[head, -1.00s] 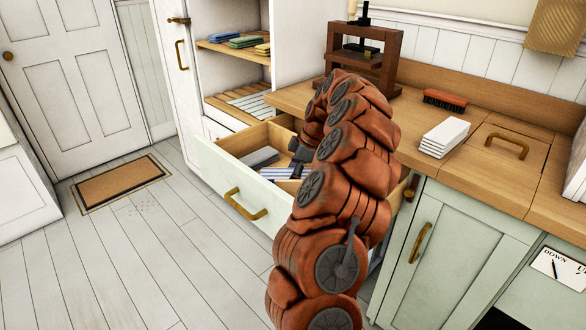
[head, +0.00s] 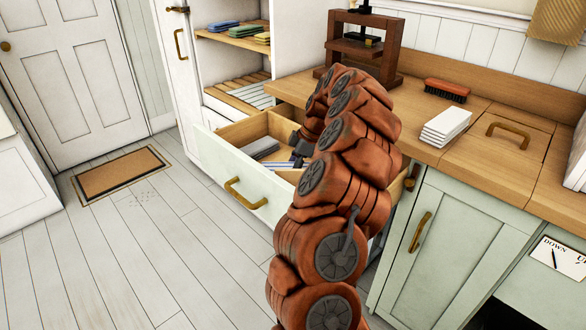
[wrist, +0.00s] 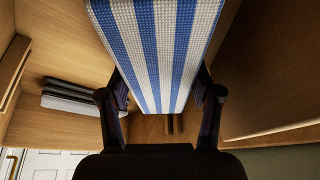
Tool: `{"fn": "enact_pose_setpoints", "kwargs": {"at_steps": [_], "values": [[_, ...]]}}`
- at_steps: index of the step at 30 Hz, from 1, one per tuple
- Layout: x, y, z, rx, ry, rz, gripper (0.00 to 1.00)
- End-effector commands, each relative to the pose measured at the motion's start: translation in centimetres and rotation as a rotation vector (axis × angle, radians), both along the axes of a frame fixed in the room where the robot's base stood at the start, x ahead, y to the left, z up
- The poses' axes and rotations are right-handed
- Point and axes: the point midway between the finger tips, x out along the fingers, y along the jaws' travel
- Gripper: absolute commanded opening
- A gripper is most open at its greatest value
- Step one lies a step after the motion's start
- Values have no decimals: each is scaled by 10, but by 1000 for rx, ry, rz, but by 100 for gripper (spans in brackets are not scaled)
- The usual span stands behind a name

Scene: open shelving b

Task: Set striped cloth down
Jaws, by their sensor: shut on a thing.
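The striped cloth (wrist: 158,45) is blue and white and fills the top middle of the wrist view. My gripper (wrist: 162,95) is shut on it, with a dark finger on each side. In the head view my gripper (head: 300,150) is down at the open drawer (head: 233,178), mostly hidden behind my arm. Only a small strip of the striped cloth (head: 284,165) shows there, inside the drawer's outline. I cannot tell whether the cloth touches the drawer bottom.
Folded grey cloths (head: 260,148) lie in the drawer's left part; they also show in the wrist view (wrist: 75,97). A wooden press (head: 365,45), a brush (head: 446,90) and white stacked cloths (head: 446,127) stand on the counter. An open cupboard shelf (head: 240,38) holds folded cloths.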

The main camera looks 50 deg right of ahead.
Motion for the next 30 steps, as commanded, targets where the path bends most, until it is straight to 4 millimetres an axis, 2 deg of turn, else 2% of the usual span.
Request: {"fn": "enact_pose_setpoints", "kwargs": {"at_steps": [12, 13, 21, 30], "values": [[0, 0, -7, 0, 0, 0, 22], [0, 0, -7, 0, 0, 0, 67], [0, 0, -6, 0, 0, 0, 93], [0, 0, -6, 0, 0, 0, 93]]}}
